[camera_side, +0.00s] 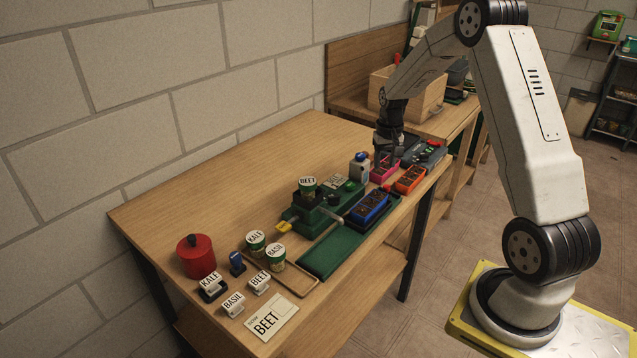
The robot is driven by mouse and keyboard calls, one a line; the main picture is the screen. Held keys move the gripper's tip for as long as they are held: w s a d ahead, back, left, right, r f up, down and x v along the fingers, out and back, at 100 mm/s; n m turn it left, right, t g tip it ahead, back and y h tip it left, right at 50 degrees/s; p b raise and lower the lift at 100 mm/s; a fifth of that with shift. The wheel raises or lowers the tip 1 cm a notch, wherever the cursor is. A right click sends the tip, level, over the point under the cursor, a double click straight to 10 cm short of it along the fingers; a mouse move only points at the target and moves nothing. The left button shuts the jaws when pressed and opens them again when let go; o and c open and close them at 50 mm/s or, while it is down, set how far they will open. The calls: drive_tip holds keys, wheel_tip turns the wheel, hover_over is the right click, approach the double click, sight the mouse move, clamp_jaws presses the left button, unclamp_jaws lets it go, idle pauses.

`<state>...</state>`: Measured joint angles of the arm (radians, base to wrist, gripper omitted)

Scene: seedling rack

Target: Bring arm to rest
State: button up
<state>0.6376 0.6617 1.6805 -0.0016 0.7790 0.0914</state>
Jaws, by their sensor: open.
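My gripper (388,160) points down at the far right end of the wooden table (250,165). It is open, and its fingertips are close above or beside the pink tray (384,171) with dark soil. I cannot tell whether they touch it. My arm reaches over from the right, from a base on a yellow-edged platform. A blue tray (370,206) sits on the green rack, and an orange tray (409,179) stands right of the pink one. A pot labelled BEET (307,186) stands on a green device (308,215).
A white bottle (359,167) stands just left of my gripper. Pots labelled KALE (256,242) and BASIL (275,257), a red canister (196,257), label blocks and a BEET card (268,319) occupy the near end. The table's back left is clear. A wooden crate (425,98) stands behind.

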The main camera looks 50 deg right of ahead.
drive_tip(key=s+a+r+n+t, duration=0.1)
drive_tip(key=a+r+n, duration=0.1)
drive_tip(key=a, duration=0.7)
drive_tip(key=s+a+r+n, duration=0.1)
drive_tip(key=a+n, duration=0.2)
drive_tip(key=a, duration=0.6)
drive_tip(key=s+a+n+t, duration=0.1)
drive_tip(key=s+a+n, duration=0.2)
drive_tip(key=s+a, duration=0.6)
drive_tip(key=shift+a+r, duration=0.3)
drive_tip(key=shift+a, duration=0.7)
